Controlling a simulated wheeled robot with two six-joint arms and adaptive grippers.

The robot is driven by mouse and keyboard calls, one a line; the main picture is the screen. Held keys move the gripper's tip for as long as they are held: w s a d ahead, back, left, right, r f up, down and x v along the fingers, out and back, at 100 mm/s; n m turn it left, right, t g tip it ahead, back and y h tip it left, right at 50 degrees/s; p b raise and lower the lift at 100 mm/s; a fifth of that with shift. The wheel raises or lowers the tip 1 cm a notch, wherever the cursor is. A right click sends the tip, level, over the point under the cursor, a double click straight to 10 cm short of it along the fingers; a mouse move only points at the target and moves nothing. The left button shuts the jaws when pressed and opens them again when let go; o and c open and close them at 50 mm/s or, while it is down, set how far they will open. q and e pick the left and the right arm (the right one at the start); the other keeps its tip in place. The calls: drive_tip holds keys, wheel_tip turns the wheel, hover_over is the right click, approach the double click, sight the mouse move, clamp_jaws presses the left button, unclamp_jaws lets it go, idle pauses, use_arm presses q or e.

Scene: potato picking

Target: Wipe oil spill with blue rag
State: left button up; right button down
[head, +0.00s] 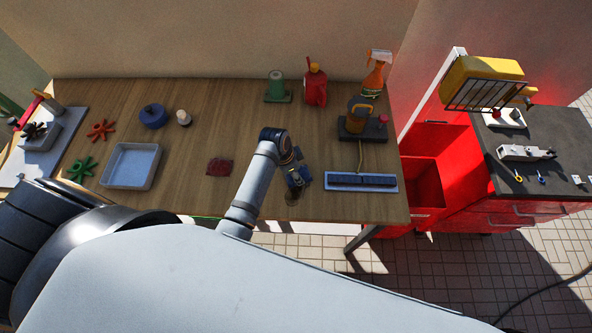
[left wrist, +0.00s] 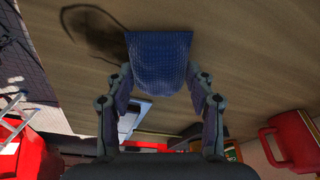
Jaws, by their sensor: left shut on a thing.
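The blue rag (left wrist: 160,62) hangs between the two fingers of my left gripper (left wrist: 161,84) in the left wrist view; the fingers are shut on it. In the head view my left gripper (head: 297,178) is low over the front part of the wooden table, partly covered by my wrist. The oil spill (left wrist: 92,30) is a dark patch on the wood, beside the rag's upper left edge in the left wrist view. In the head view a dark patch (head: 291,198) shows just below the gripper. I cannot tell whether the rag touches the table. My right gripper is not in view.
A dark red cloth (head: 219,167) and a grey tray (head: 131,165) lie left of my gripper. The table's front edge is near.

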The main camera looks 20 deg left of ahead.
use_arm(q)
drive_tip(key=shift+f, duration=0.3)
